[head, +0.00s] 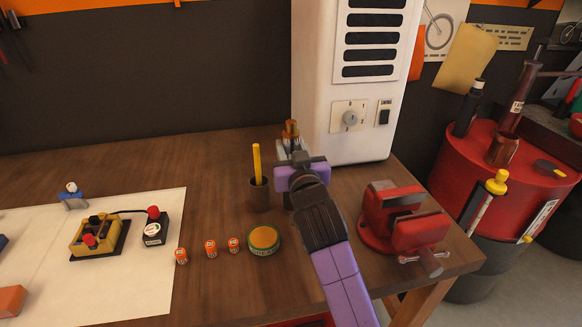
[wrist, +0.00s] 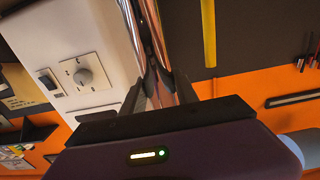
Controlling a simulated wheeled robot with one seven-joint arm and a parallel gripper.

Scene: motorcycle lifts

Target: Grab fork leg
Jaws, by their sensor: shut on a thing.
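My gripper (head: 293,158) is over the back of the workbench, in front of the white cabinet. It is shut on the fork leg, a shiny metal tube (wrist: 146,35) that runs between the fingers in the wrist view. In that view my gripper (wrist: 158,90) has one finger on each side of the tube. In the head view only a coppery top part of the fork leg (head: 291,129) shows above my gripper; the rest is hidden behind my gripper and wrist. I cannot tell whether its lower end touches the bench.
A dark cup (head: 260,197) with a yellow stick stands close left of my gripper. A red vise (head: 403,219) is to the right. The white cabinet (head: 345,110) is just behind. Small orange cans (head: 211,248) and a round tin (head: 263,240) are at front left.

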